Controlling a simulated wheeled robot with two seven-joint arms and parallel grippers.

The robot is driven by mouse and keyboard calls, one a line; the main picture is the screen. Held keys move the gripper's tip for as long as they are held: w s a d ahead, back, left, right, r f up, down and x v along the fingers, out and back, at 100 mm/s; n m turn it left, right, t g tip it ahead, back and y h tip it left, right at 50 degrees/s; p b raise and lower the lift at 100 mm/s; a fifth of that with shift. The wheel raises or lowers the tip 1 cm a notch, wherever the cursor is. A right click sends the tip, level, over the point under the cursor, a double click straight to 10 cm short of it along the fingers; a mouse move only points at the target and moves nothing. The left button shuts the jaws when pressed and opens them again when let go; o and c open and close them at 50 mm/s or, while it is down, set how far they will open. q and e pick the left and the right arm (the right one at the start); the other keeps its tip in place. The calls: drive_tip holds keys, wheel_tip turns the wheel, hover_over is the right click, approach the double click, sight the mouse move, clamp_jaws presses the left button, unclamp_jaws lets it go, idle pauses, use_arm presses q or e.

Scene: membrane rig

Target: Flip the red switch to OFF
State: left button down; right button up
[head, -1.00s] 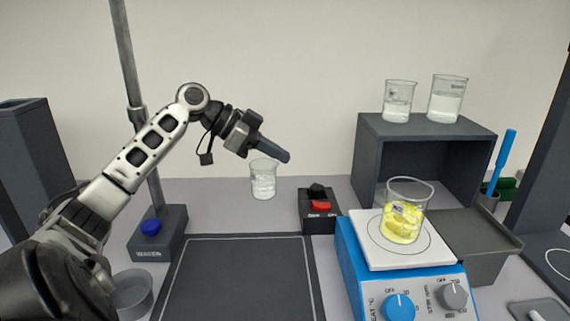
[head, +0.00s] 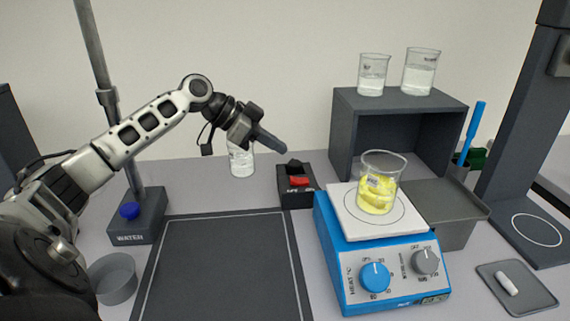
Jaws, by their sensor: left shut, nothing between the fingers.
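The red switch (head: 299,181) is a red rocker on a small black box (head: 297,197) at the back middle of the table, left of the blue hotplate. Lettering shows on the front of the box but is too small to read surely. My left gripper (head: 284,148) is shut and empty. Its fingertips point right and down, and in the picture they appear just above the box's back edge, apart from the red rocker. My right gripper is not in view.
A beaker (head: 241,160) stands behind my left gripper. The blue hotplate (head: 378,264) carries a beaker of yellow pieces (head: 377,186). A grey shelf (head: 345,142) holds two beakers. A dark mat (head: 222,268) lies clear in front; a stand (head: 137,222) is at left.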

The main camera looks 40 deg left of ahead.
sight(305, 181)
use_arm(q)
drive_tip(key=p+x, duration=0.1)
drive_tip(key=x, duration=0.4)
drive_tip(key=shift+w+d+r, duration=0.1)
drive_tip(key=shift+d+r, duration=0.05)
drive_tip(key=shift+s+a+f+p, duration=0.1)
drive_tip(key=shift+s+a+f, duration=0.15)
drive_tip(key=shift+f, duration=0.4)
drive_tip(key=shift+s+a+f+p, duration=0.15)
drive_tip(key=shift+s+a+f, duration=0.1)
drive_tip(key=shift+f, duration=0.4)
drive_tip(key=shift+s+a+f+p, duration=0.1)
drive_tip(key=shift+s+a+f, duration=0.1)
drive_tip(key=shift+f, duration=0.45)
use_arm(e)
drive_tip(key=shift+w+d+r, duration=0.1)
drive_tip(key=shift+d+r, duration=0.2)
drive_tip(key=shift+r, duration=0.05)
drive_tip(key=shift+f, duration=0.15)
